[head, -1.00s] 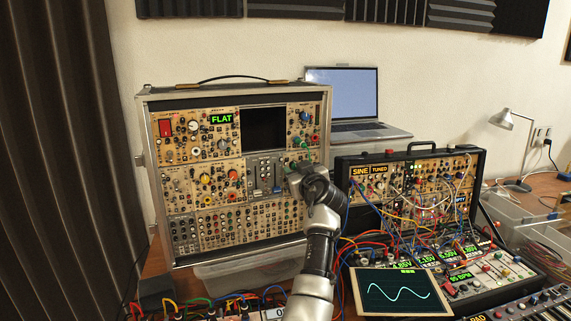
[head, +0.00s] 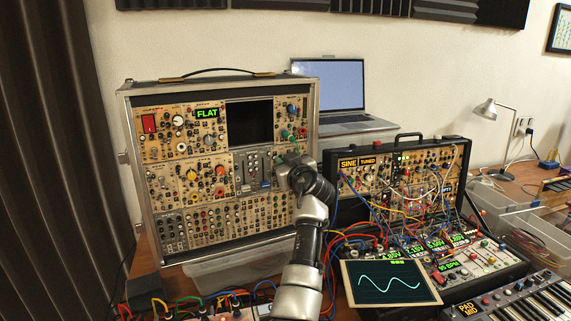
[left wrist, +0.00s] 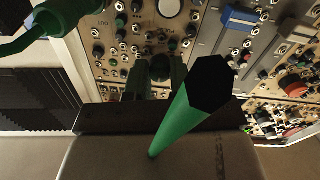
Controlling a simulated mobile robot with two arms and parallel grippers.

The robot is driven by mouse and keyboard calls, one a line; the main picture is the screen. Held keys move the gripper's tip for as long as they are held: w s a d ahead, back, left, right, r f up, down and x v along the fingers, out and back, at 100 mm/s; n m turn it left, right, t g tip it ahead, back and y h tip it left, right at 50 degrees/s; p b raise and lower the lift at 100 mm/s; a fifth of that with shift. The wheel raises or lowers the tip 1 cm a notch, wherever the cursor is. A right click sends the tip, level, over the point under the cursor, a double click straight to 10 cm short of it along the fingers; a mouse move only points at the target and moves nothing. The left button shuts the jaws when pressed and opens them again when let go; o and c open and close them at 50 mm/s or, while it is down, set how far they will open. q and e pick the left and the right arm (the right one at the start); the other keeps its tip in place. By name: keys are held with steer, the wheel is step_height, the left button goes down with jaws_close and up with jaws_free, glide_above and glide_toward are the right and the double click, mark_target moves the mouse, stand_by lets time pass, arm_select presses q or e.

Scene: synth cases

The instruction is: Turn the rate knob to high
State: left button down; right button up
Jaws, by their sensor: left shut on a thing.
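The big modular synth case (head: 121,130) stands upright at the left in the head view. My left gripper (head: 286,160) is at its panel, right of the grey slider module (head: 252,170). In the left wrist view, my dark fingertips (left wrist: 149,78) are shut around a small dark knob (left wrist: 160,68) at the panel, seemingly the rate knob. The fingers mostly hide it, and I cannot read its label or setting. A thick green cable (left wrist: 182,122) crosses very close to the wrist camera. My right gripper is in neither view.
Another green cable (left wrist: 28,42) hangs by the case edge. A smaller synth case (head: 328,205) with many patch cables stands to the right. A scope screen (head: 390,284), a keyboard (head: 520,302) and a laptop (head: 328,88) are around. Cables crowd the table front.

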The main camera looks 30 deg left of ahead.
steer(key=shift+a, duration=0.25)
arm_select(q)
steer(key=shift+r+m+g+p, duration=0.2)
steer(key=shift+m+p, duration=3.6)
steer(key=shift+m, duration=2.75)
steer(key=shift+r+m+g+p, duration=0.1)
steer(key=shift+m+g+p, duration=0.1)
steer(key=shift+m+p, duration=4.95)
arm_select(e)
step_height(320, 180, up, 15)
steer(key=b, duration=0.2)
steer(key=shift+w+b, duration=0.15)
steer(key=shift+b, duration=0.25)
arm_select(q)
steer(key=m, duration=0.3)
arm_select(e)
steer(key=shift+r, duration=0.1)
